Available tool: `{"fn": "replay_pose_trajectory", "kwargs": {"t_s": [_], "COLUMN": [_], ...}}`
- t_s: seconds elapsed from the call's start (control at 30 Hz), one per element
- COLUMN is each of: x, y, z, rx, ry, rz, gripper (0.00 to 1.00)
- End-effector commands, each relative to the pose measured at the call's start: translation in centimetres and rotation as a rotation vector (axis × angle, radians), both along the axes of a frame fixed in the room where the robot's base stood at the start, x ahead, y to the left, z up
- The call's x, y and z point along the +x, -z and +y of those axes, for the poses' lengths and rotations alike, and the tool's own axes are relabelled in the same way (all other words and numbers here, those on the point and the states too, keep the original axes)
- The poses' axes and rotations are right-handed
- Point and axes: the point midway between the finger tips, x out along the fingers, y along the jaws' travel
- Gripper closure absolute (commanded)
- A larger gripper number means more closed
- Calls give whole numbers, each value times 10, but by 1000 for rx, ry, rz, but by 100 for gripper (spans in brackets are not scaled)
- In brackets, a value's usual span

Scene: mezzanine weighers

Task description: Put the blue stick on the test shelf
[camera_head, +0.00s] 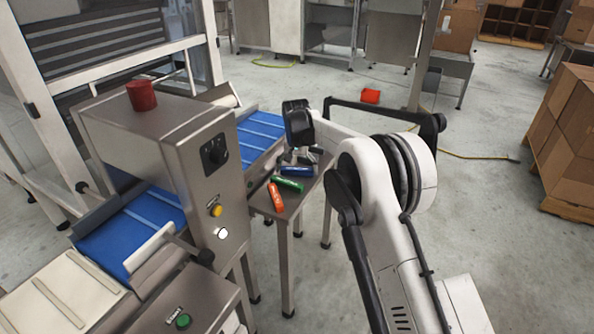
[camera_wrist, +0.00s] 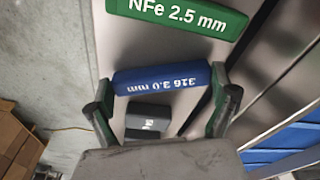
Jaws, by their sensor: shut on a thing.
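The blue stick (camera_head: 297,171), marked 316 3.0 mm, is between the fingers of my gripper (camera_head: 302,158). In the wrist view the blue stick (camera_wrist: 163,82) lies crosswise, with one finger of my gripper (camera_wrist: 162,105) at each end. My gripper is shut on it. The stick is at or just above a small steel shelf (camera_head: 264,208) beside the grey machine; I cannot tell whether it touches the surface. I cannot tell if this is the test shelf.
A green stick (camera_head: 288,184) and an orange stick (camera_head: 275,196) lie close to the blue one. A dark grey block (camera_wrist: 147,118) shows between my fingers. The machine (camera_head: 180,150) with its blue belt (camera_head: 135,222) stands at left. Boxes (camera_head: 565,145) stand at right.

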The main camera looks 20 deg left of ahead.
Motion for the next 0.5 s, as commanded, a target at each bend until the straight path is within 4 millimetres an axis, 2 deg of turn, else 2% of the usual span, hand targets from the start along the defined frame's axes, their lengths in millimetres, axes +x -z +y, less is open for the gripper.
{"fn": "replay_pose_trajectory", "kwargs": {"t_s": [0.3, 0.33, 0.4, 0.5], "x": [0, 0, 0, 0], "y": [2, 3, 2, 2], "z": [0, 0, 0, 0], "rx": [0, 0, 0, 0], "ry": [0, 0, 0, 0], "rz": [0, 0, 0, 0], "gripper": [36, 8, 0, 0]}}
